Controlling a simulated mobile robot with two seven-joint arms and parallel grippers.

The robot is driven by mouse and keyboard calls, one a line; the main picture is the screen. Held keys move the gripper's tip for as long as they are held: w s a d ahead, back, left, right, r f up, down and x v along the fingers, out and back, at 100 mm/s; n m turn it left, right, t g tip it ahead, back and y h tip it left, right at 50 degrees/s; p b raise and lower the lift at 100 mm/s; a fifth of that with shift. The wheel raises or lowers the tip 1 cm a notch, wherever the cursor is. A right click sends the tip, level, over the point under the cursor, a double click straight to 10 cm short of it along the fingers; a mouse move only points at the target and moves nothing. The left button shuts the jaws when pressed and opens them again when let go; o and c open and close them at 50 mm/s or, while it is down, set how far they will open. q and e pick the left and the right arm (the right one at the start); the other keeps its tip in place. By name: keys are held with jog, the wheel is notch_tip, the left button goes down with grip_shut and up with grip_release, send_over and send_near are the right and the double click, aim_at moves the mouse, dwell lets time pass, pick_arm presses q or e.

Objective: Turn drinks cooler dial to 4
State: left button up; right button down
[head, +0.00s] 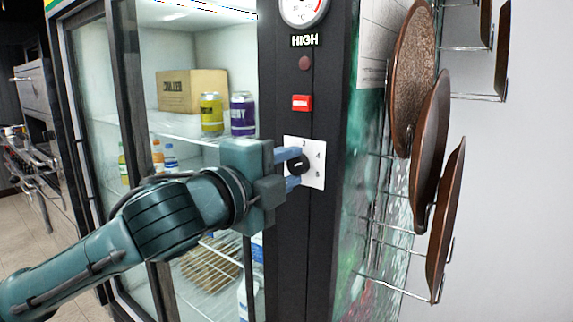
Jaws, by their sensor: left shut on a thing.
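The drinks cooler (270,100) is a tall dark-framed unit with glass doors. Its dial (299,165) is a small black knob on a white plate (319,171) with printed numbers, low on the dark control strip. A 4 shows at the plate's upper right; some numbers are hidden behind my fingers. My left gripper (296,168) reaches in from the left, its blue fingers closed on the dial from above and below. A pale mark shows on the knob's face, but I cannot tell exactly which number it points to. My right gripper is not in view.
Above the dial are a red switch (302,103), a dark red lamp (305,63), a HIGH label (304,40) and a round gauge (302,8). Brown pans (430,150) hang on a wire rack to the right. Cans (211,114) and a box stand inside the cooler.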

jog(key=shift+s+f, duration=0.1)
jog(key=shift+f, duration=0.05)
pick_arm(q)
jog(key=o, duration=1)
jog(key=shift+c, duration=0.2)
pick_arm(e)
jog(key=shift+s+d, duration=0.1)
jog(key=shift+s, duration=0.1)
pick_arm(q)
jog(key=shift+s, duration=0.1)
jog(key=b+v, duration=0.5)
jog(key=v, duration=0.8)
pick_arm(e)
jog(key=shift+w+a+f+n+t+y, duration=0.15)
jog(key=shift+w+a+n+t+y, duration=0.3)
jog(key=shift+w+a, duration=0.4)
pick_arm(q)
jog(key=shift+f, duration=0.1)
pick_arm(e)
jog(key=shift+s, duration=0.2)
